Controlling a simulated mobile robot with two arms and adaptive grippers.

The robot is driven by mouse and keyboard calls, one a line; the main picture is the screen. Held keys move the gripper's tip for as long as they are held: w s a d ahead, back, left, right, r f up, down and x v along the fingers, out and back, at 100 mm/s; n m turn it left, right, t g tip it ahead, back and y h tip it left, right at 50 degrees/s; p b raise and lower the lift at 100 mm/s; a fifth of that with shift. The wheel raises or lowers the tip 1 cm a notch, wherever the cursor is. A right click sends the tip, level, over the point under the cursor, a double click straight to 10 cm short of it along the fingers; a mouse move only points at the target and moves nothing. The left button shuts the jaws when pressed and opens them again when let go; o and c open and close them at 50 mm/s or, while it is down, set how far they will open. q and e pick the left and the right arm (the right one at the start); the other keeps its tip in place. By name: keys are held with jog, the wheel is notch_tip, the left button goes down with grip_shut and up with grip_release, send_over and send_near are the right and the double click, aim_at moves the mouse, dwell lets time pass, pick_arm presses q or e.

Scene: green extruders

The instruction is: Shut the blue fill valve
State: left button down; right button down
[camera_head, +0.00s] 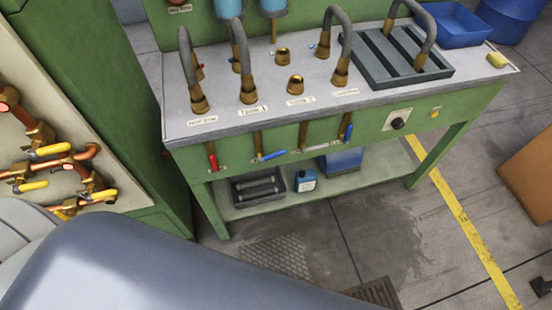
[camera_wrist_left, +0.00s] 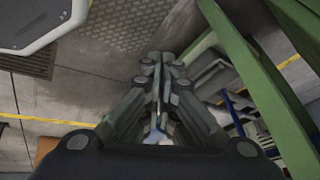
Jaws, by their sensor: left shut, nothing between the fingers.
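In the head view, two blue valve levers show below the front edge of the green bench. One (camera_head: 270,156) sticks out sideways, roughly level, at the foot of a brass pipe. The other (camera_head: 348,131) stands roughly upright along its pipe, further right. Their labels are too small to read, so I cannot tell which is the fill valve. My left gripper (camera_wrist_left: 158,62) shows only in the left wrist view, shut and empty, with its fingers together above the floor. Green bench legs stand to its right there. My right gripper is not in view.
A red lever (camera_head: 212,160) and a pale lever (camera_head: 312,150) share the bench front. Hooked pipes and a grey rack (camera_head: 375,65) stand on the bench top. The lower shelf (camera_head: 370,178) holds a dark tray and blue containers. Yellow-handled valves (camera_head: 50,150) are at left.

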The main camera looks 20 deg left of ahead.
pick_arm(q)
jog(key=w+r+m+t+b, duration=0.1)
jog(key=w+r+m+t, duration=0.15)
jog(key=w+r, duration=0.5)
jog(key=m+t+h+b, duration=0.3)
jog(key=m+t+h, duration=0.2)
jog(key=m+t, duration=0.2)
send_near(273, 156)
jog(key=s+d+r, duration=0.3)
jog(key=s+r, duration=0.1)
jog(key=s, duration=0.2)
jog(key=a+f+p+x, duration=0.1)
jog(key=a+x, duration=0.1)
jog(key=x, duration=1)
jog(key=shift+w+f, duration=0.35)
jog(key=shift+w, duration=0.2)
jog(key=p, duration=0.2)
jog(key=g+p, duration=0.1)
jog(key=shift+w+d+f+m+y+p, duration=0.1)
jog(key=shift+d+f+m+y+p, duration=0.05)
jog(key=shift+f+m+y+p, duration=0.2)
